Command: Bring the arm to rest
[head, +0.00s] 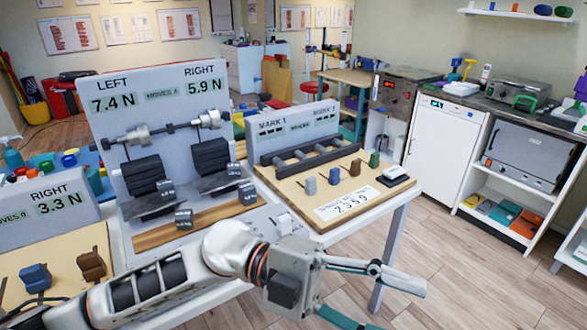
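My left arm comes in from the lower left and reaches across the front of the table (352,232). Its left gripper (400,308) hangs over the floor beyond the table's front right side. Its two fingers are spread apart with nothing between them, so it is open and empty. The lower finger is cut off by the bottom edge of the head view. My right gripper is not in view.
A grey balance panel (110,100) reading 7.4 N and 5.9 N stands behind my arm. Right of it is a peg board (275,180) with several small coloured weights. Another board (45,215) reads 3.3 N. Wooden floor (480,290) is clear to the right.

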